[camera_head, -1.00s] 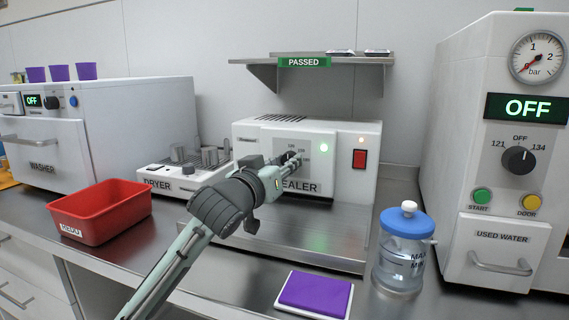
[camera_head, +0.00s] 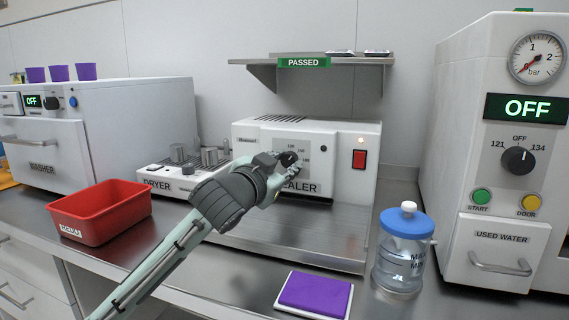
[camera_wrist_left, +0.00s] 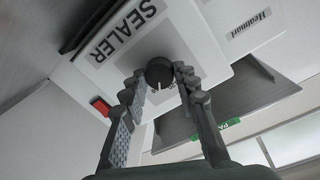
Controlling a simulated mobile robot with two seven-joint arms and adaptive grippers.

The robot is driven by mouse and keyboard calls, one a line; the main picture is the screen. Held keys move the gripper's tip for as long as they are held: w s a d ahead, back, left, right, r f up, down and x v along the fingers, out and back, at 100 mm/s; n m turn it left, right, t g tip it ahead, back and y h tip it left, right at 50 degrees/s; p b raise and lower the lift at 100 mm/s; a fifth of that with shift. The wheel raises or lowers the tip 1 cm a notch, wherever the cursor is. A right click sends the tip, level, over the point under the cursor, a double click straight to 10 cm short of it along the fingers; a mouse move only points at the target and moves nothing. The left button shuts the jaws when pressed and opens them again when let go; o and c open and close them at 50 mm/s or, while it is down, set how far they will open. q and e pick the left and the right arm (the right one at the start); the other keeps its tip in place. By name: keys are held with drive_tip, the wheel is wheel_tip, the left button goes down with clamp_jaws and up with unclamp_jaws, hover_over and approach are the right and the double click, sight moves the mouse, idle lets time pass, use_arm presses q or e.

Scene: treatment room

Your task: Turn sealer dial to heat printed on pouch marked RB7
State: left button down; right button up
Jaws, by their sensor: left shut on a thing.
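The white sealer (camera_head: 335,182) stands on the counter below the shelf. Its black dial (camera_head: 288,158) sits on the front panel, with small numbers beside it that I cannot read surely. The dial also shows in the left wrist view (camera_wrist_left: 159,72), with a white pointer mark on its face. My left gripper (camera_head: 283,167) is at the panel, its fingers on either side of the dial and shut on it. The fingers also show in the left wrist view (camera_wrist_left: 163,88). No pouch marking RB7 can be read. My right gripper is not in view.
A red switch (camera_head: 359,159) is right of the dial. The shelf (camera_head: 340,60) above has flat packs (camera_head: 377,52) on it. A purple pad (camera_head: 316,290), a water jar (camera_head: 403,262) and a red bin (camera_head: 110,222) stand on the counter.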

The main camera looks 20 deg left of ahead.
use_arm(q)
drive_tip(key=m, duration=0.5)
drive_tip(key=m+y, duration=0.1)
drive_tip(key=m, duration=0.4)
drive_tip(key=shift+d, duration=0.1)
drive_tip(key=shift+m, duration=0.3)
idle(0.3)
drive_tip(key=c, duration=1.2)
unclamp_jaws()
drive_tip(key=shift+o, duration=0.2)
drive_tip(key=s, duration=1.2)
drive_tip(key=shift+a+r, duration=0.2)
drive_tip(key=shift+r, duration=0.25)
drive_tip(key=shift+s+f, duration=0.1)
